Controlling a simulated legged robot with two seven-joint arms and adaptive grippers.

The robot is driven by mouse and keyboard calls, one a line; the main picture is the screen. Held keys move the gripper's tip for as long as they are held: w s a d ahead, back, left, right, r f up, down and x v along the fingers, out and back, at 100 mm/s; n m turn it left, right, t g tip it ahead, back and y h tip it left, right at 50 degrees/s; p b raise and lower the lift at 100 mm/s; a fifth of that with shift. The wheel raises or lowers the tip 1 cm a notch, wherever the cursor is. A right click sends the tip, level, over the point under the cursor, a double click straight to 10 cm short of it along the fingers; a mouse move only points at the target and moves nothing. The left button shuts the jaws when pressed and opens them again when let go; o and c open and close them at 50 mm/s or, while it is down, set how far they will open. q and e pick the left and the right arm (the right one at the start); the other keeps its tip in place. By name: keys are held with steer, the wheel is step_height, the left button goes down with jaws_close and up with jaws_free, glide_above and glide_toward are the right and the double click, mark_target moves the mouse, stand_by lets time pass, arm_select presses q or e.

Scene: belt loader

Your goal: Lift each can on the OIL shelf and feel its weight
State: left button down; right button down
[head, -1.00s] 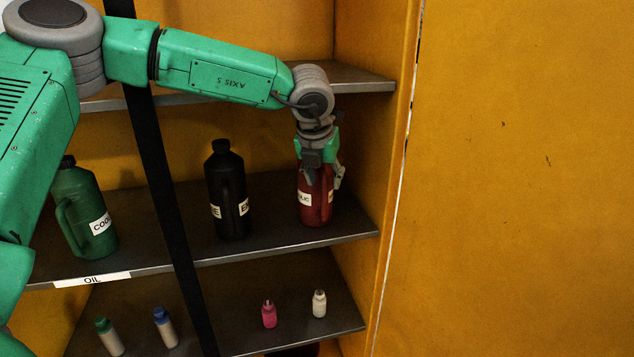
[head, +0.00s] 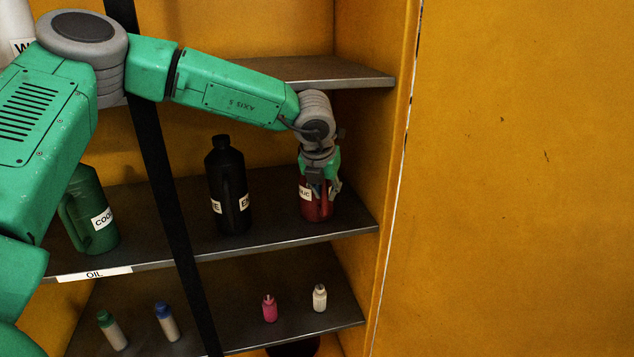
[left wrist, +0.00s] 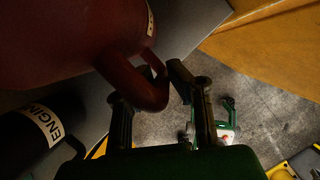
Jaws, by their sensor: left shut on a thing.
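The red can (head: 317,207) stands upright at the right end of the OIL shelf (head: 275,235). My left gripper (head: 322,188) is at its upper part, hiding its top. In the left wrist view, the red can (left wrist: 70,40) fills the upper left, and its handle (left wrist: 150,90) lies between the fingers of my left gripper (left wrist: 158,105), which is shut on it. The black can (head: 228,195) stands left of the red one. The green can (head: 92,215) stands farther left, its top partly hidden by my arm. My right gripper is not in view.
A black strap (head: 160,160) runs down in front of the shelves. The cabinet's side wall (head: 365,140) is close to the right of the red can. An upper shelf (head: 320,75) lies above. Several small bottles stand on the shelf below (head: 240,320).

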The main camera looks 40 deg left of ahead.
arm_select(q)
steer(key=shift+r, duration=0.6)
steer(key=v, duration=0.2)
steer(key=shift+s+r, duration=0.1)
steer(key=shift+r, duration=0.15)
steer(key=s+d+b, duration=0.1)
steer(key=s+d, duration=0.1)
steer(key=s, duration=0.6)
steer(key=s+d+b, duration=0.1)
steer(key=s+d, duration=0.1)
steer(key=s, duration=0.6)
steer(key=shift+s+d, duration=0.25)
steer(key=shift+d, duration=0.15)
